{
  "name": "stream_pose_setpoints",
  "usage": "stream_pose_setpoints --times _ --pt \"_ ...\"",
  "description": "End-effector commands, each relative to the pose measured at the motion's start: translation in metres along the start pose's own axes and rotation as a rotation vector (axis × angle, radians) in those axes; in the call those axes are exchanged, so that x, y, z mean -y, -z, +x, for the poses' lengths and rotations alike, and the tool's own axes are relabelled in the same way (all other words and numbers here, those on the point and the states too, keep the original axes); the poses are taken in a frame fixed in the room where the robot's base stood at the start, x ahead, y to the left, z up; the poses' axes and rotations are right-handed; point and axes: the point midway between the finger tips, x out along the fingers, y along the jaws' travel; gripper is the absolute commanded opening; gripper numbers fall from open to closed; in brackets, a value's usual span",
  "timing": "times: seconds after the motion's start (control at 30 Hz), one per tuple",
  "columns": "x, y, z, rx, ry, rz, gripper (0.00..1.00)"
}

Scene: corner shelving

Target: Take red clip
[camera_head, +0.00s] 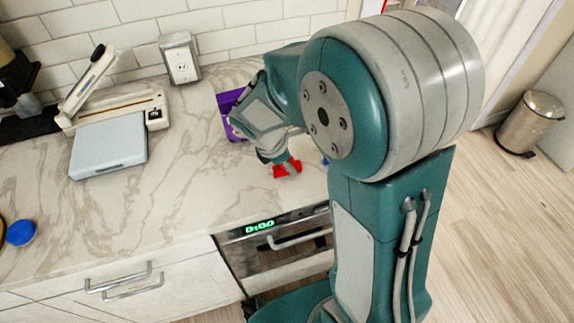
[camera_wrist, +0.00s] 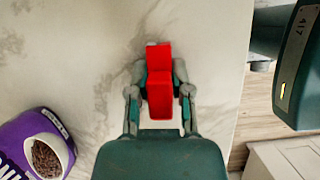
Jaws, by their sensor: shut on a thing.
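The red clip (camera_head: 287,168) is at the marble countertop, near its front edge above the oven. In the wrist view the red clip (camera_wrist: 160,85) lies between the two fingers of my gripper (camera_wrist: 160,95). My gripper is shut on it, with one finger on each side. In the head view my gripper (camera_head: 278,160) points down at the clip, and my arm hides part of the counter behind it. I cannot tell whether the clip still touches the counter.
A purple package (camera_head: 232,112) stands behind my gripper; it also shows in the wrist view (camera_wrist: 35,135). A pale blue box (camera_head: 108,146) and a white appliance (camera_head: 115,108) are at the left. A blue lid (camera_head: 21,232) is at the far left. The counter between is clear.

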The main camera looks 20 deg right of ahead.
Motion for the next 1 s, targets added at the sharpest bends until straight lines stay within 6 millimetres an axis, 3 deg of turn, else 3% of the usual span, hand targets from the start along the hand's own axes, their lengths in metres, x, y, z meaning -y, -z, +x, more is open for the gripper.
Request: stream_pose_setpoints --times 0.27,0.47,1.0 --pt "0.000 -0.003 -0.006 0.000 -0.002 0.002 0.04" --pt "-0.001 -0.012 -0.030 -0.001 -0.004 0.003 0.04" --pt "0.054 -0.045 -0.083 -0.001 -0.003 0.002 0.04"
